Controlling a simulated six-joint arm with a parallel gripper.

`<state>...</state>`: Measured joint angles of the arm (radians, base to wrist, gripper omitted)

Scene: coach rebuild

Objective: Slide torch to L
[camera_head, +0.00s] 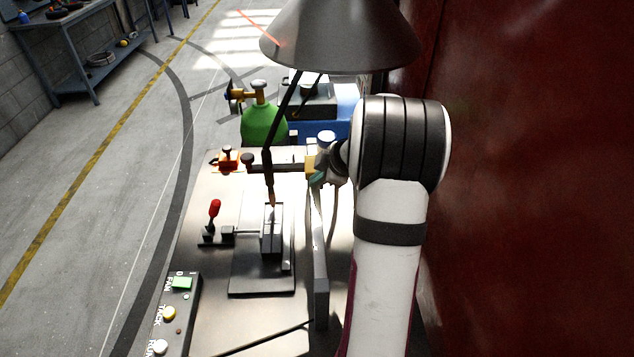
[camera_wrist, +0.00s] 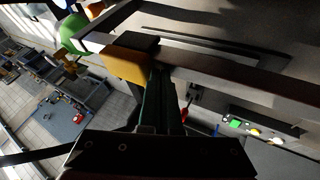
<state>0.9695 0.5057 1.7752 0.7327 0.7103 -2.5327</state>
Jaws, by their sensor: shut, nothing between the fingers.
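The torch (camera_head: 268,175) is a slim dark stick with a copper-coloured tip, pointing down at a metal block held in a fixture (camera_head: 271,230). It stands beside a dark horizontal rail (camera_head: 285,166). A yellow-orange block (camera_head: 311,158) sits at the rail's right part, by my gripper (camera_head: 318,181). In the wrist view the orange block (camera_wrist: 127,64) and the rail (camera_wrist: 235,74) lie just beyond my gripper (camera_wrist: 158,72). The fingers are shut and empty, close to the block; I cannot tell whether they touch it. No L mark is legible.
A red-handled clamp (camera_head: 213,212) stands left of the fixture. A button panel (camera_head: 175,310) is at the bench's front left. A green cylinder (camera_head: 263,122) and a blue machine (camera_head: 335,120) stand behind. A grey hood (camera_head: 340,38) hangs above; a red wall (camera_head: 530,180) is right.

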